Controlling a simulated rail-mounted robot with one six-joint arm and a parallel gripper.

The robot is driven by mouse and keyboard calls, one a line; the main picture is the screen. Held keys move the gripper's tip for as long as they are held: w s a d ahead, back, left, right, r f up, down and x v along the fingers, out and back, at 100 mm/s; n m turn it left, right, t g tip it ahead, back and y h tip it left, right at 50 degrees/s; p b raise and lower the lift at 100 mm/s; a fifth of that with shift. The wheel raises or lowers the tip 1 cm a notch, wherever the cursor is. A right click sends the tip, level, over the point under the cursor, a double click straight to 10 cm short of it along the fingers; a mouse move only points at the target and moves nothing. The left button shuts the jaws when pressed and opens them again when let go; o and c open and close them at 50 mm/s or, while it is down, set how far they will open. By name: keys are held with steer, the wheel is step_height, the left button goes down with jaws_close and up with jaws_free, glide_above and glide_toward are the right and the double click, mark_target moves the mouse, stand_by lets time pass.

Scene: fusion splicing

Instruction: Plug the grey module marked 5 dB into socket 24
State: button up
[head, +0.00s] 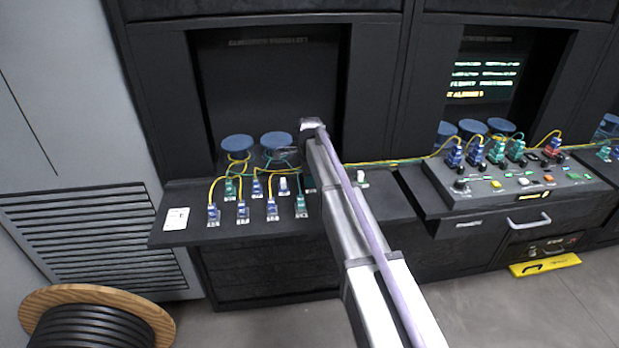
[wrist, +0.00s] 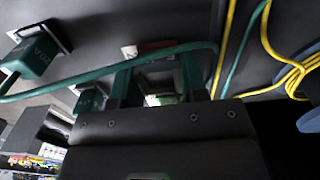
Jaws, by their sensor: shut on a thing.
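My gripper (wrist: 157,68) shows in the wrist view, its dark body at the bottom and its two fingers reaching up to the panel. It is shut on a small grey piece, taken as the grey module (wrist: 160,82), mostly hidden between the fingers. No 5 dB mark can be read. A green cable crosses in front of the fingers. In the head view my arm covers the gripper and the module, over the left desk (head: 180,190). No socket number is legible, so I cannot tell which socket is 24, nor whether the module is seated.
A green plug (wrist: 38,52) sits at left in the wrist view; yellow cables (wrist: 225,45) hang at right. In the head view, several blue plugs (head: 243,212) stand left of my arm. A console (head: 520,190) with plugs and buttons is at right. A cable reel (head: 55,298) stands on the floor.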

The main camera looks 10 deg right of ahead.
steer(key=o, duration=0.9)
steer(key=shift+r, duration=0.1)
step_height(320, 180, up, 11)
steer(key=p, duration=1.1)
steer(key=shift+f, duration=0.2)
